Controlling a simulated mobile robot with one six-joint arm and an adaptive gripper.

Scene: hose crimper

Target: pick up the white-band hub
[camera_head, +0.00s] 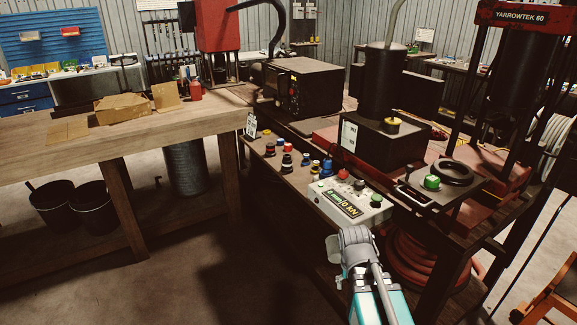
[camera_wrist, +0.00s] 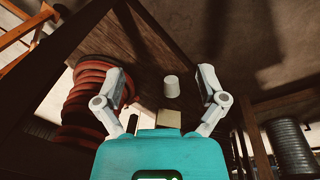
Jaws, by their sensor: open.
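Several small hubs (camera_head: 287,158) with coloured bands stand in a loose group on the dark bench (camera_head: 258,147) in the head view, behind and left of the control box. They are too small to tell surely which has the white band. My gripper (camera_wrist: 159,72) is open in the wrist view, its two pale fingers spread wide with nothing gripped. A small white cylinder (camera_wrist: 172,86) shows between the fingers in that view, apart from them; I cannot tell whether it is a hub. In the head view my arm is at the bottom centre, in front of the bench.
The control box (camera_head: 347,200) with coloured buttons sits at the bench's front edge near my arm. A black machine (camera_head: 303,88) stands behind the hubs. Coiled red hose (camera_head: 428,262) is under the bench. Open floor lies to the left.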

